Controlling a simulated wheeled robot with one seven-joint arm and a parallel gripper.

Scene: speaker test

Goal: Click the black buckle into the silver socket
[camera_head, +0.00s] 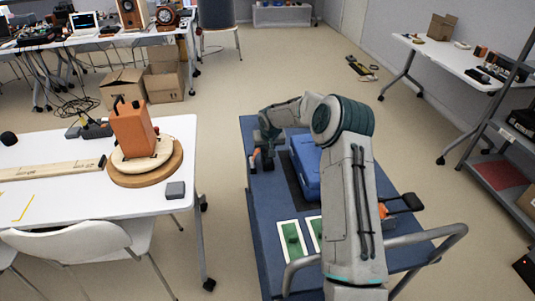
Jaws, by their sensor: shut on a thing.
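My arm reaches over the blue cart (262,205), and my gripper (262,153) is at the cart's far left part, pointing down beside the blue case (305,160). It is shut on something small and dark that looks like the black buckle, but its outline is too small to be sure. A black part with orange (405,203) sticks out at the cart's right side, partly behind my arm. I cannot make out the silver socket. My arm hides the right part of the case.
Green pieces in white frames (291,240) lie on the cart's near part. A grey handrail (440,237) curves round its near right end. A white table (150,195) with an orange block (133,130) on a round base stands left. Metal shelves (500,165) stand right. Floor between is clear.

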